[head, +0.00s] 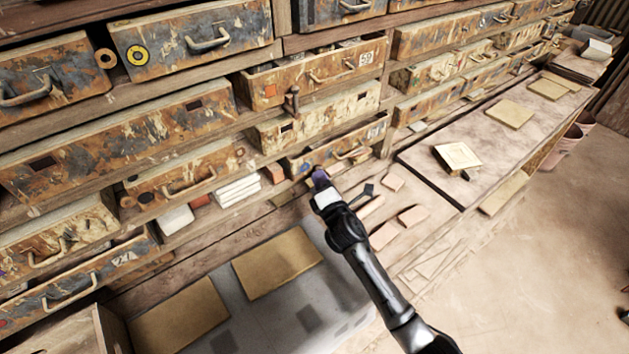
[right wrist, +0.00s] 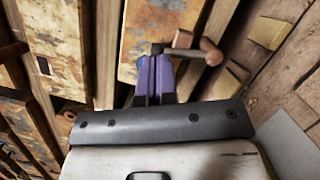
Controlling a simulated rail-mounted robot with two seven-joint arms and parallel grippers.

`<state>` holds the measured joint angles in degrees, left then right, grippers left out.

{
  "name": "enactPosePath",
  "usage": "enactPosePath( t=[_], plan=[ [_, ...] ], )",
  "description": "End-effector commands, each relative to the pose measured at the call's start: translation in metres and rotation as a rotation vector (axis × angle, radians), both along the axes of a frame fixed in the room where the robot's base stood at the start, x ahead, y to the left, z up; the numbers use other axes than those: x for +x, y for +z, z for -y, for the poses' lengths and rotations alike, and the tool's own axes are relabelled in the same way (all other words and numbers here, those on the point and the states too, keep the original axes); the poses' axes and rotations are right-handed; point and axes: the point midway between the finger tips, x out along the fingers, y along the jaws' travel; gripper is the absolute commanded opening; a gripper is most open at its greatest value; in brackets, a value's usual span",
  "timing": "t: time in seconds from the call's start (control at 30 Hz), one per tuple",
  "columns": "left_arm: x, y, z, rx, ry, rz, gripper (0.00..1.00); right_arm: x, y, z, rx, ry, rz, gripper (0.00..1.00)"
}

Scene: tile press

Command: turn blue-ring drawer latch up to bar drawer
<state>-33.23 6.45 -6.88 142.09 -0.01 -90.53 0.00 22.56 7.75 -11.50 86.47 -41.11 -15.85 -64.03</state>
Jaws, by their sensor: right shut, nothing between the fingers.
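In the right wrist view, a brown latch-like piece with a round knob (right wrist: 209,50) lies across just beyond the purple fingertips (right wrist: 153,62). I cannot tell whether they touch. I cannot make out a blue ring on any drawer front. My left gripper is not in view.
White tiles (head: 238,190) lie on a ledge left of my gripper. Pinkish tiles (head: 384,236) lie on the bench beside my right arm. A tan board (head: 278,262) lies lower left.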

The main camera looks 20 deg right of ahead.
Motion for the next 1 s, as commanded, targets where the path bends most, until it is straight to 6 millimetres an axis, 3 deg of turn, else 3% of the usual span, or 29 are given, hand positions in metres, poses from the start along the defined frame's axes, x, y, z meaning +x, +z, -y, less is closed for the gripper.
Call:
enactPosePath(
  t=[0.3,1.0],
  plan=[
    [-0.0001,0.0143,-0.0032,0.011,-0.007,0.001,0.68,0.0013,0.0037,0.005,0.096,-0.001,-0.024,0.0],
    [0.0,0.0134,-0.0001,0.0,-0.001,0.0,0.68,-0.0033,-0.0016,0.0002,0.11,0.002,-0.028,0.0]
  ],
)
